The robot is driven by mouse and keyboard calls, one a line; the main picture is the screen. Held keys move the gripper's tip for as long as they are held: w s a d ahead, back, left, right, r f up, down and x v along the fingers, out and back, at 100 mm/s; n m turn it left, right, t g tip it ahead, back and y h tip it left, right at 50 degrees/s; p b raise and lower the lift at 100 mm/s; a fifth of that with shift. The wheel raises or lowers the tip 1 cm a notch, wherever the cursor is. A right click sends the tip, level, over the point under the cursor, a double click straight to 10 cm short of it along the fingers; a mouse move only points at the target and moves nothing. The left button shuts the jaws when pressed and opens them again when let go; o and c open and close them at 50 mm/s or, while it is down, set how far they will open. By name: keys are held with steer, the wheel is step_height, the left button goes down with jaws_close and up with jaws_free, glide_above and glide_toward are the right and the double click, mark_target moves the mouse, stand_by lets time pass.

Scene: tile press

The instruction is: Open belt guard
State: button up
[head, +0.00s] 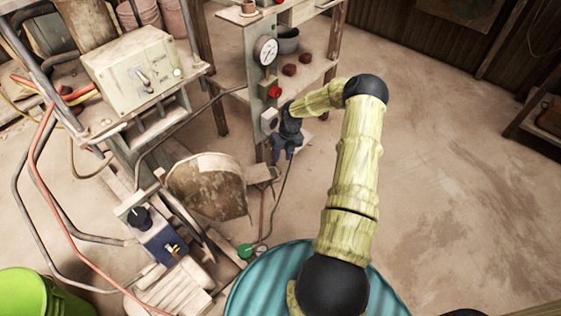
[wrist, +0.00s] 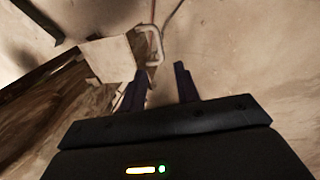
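A worn, rounded brown-and-cream cover (head: 208,187), which looks like the belt guard, stands at the press's lower front in the head view. My gripper (head: 283,153) hangs to its right, apart from it, close to the wooden post. In the wrist view my gripper (wrist: 160,85) has two dark fingers spread apart, with nothing between them. A pale box (wrist: 108,58) with a pale U-shaped handle (wrist: 154,42) lies just beyond the fingers there. I cannot tell whether this handle belongs to the belt guard.
The post carries a pressure gauge (head: 265,51) and a red button (head: 274,92). A switch box (head: 143,72) stands at upper left. A teal drum (head: 250,285) is below my arm, and a green bucket (head: 35,297) at lower left. The floor at right is clear.

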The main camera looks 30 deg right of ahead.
step_height(320, 180, up, 8)
steer(key=d+p, duration=0.1)
steer(key=p, duration=0.1)
steer(key=shift+d+r, duration=0.15)
steer(key=shift+d, duration=0.05)
